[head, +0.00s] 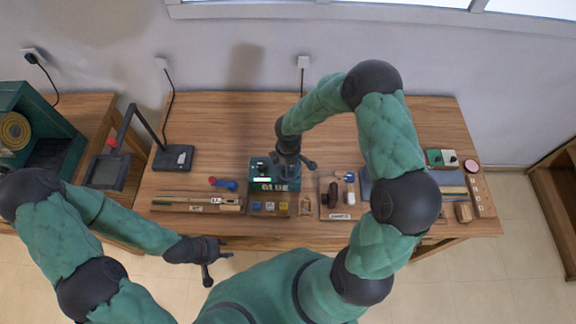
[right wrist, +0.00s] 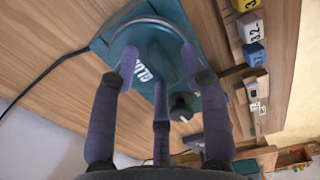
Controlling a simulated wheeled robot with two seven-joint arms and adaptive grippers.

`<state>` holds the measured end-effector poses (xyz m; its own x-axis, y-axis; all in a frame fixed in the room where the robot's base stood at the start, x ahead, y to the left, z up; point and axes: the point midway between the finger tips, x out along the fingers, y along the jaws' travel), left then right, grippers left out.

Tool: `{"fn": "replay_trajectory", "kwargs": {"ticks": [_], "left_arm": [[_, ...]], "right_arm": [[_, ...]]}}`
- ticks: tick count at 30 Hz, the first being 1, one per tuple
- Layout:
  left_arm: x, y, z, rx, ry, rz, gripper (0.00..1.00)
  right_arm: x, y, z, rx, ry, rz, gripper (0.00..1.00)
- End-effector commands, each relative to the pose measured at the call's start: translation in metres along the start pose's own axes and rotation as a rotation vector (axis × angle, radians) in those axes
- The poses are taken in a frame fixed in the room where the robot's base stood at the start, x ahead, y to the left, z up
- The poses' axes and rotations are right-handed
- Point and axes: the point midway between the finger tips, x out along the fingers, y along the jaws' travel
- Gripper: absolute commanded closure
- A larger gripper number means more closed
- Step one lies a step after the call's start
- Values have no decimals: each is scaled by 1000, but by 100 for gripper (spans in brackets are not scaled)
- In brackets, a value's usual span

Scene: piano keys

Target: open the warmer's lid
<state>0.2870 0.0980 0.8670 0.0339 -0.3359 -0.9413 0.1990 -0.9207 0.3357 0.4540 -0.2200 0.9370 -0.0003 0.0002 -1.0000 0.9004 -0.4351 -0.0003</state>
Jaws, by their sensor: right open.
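The warmer (head: 262,185) is a small teal box on the middle of the wooden table, partly covered by my right gripper in the head view. In the right wrist view the warmer (right wrist: 146,72) shows white "GLU" lettering, a black knob and a thin curved rim on top. I cannot tell the lid clearly from the body. My right gripper (head: 294,168) is over the warmer. In the right wrist view its fingers (right wrist: 160,72) are spread around the top, with nothing visible held; contact is unclear. My left gripper (head: 217,262) is open and empty in front of the table.
Numbered blocks (head: 270,206) sit in front of the warmer. A blue-and-red tool (head: 222,184) lies to its left, and a tray with brown pieces (head: 338,199) to its right. A black lamp stand (head: 173,158) stands at left. The table behind the warmer is clear.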

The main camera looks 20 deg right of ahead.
Motion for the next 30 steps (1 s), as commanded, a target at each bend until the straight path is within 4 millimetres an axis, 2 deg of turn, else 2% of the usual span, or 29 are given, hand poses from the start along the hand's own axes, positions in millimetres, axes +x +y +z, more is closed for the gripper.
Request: {"fn": "replay_trajectory", "kwargs": {"ticks": [1, 5, 6, 13, 23, 30], "left_arm": [[0, 0, 0, 0, 0, 0, 60], [0, 0, 0, 0, 0, 0, 60], [0, 0, 0, 0, 0, 0, 60], [0, 0, 0, 0, 0, 0, 60], [0, 0, 0, 0, 0, 0, 60], [0, 0, 0, 0, 0, 0, 60]], "right_arm": [[0, 0, 0, 0, 0, 0, 61], [0, 0, 0, 0, 0, 0, 97], [0, 0, 0, 0, 0, 0, 100], [0, 0, 5, 2, 0, 0, 100], [-1, 1, 66, 5, 0, 0, 100], [-1, 1, 76, 1, 1, 2, 100]]}}
